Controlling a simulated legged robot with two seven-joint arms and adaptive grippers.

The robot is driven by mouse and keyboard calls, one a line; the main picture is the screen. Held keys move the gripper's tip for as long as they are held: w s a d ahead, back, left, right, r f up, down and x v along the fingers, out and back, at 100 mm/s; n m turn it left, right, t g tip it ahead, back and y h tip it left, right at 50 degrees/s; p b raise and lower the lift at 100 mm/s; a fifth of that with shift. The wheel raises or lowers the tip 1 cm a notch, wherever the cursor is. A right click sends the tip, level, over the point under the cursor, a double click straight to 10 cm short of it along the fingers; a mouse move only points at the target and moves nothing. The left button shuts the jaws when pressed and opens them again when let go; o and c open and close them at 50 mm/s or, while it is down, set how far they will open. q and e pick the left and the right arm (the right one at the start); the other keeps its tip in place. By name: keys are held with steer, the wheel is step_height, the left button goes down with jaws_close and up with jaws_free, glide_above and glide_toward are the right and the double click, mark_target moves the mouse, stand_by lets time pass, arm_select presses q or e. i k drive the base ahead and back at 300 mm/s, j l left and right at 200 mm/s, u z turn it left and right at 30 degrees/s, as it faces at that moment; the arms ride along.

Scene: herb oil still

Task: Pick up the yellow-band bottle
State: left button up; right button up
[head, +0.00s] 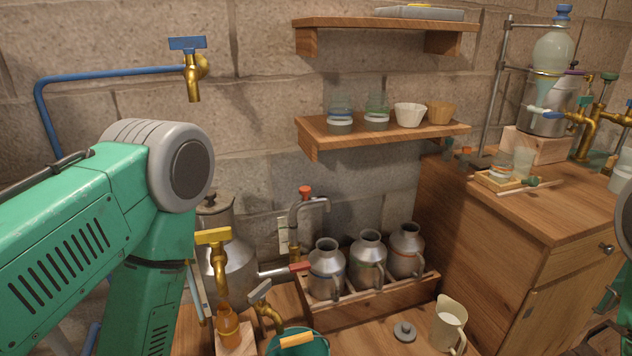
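I cannot clearly make out a bottle with a yellow band. Two small dark bottles with reddish tops, one of them the nearer bottle (466,154), stand at the back left of the right-hand wooden counter; any bands on them are too small to tell. Two glass jars, a left jar (340,113) and a right jar (376,112), stand on the middle wall shelf with pale and grey bands. My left arm fills the left side and bends downward; its gripper is out of view. Only a sliver of my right arm shows at the right edge, without its gripper.
Three metal jugs stand in a wooden crate (385,300). A cream pitcher (449,322) and grey lid (405,331) are at its front right. A teal bucket (300,343) and brass tap (213,250) are near my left arm. A glass funnel (553,52) stands above the right counter.

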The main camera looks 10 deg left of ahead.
mark_target(226, 321)
steer(key=i+l, duration=0.15)
steer(key=l, duration=0.2)
steer(key=i+l+u, duration=0.1)
steer(key=l, duration=0.2)
steer(key=i+l+u, duration=0.1)
steer(key=l, duration=0.25)
steer(key=i+l, duration=0.25)
steer(key=i+l+u, duration=0.1)
steer(key=l, duration=0.35)
steer(key=u, duration=0.9)
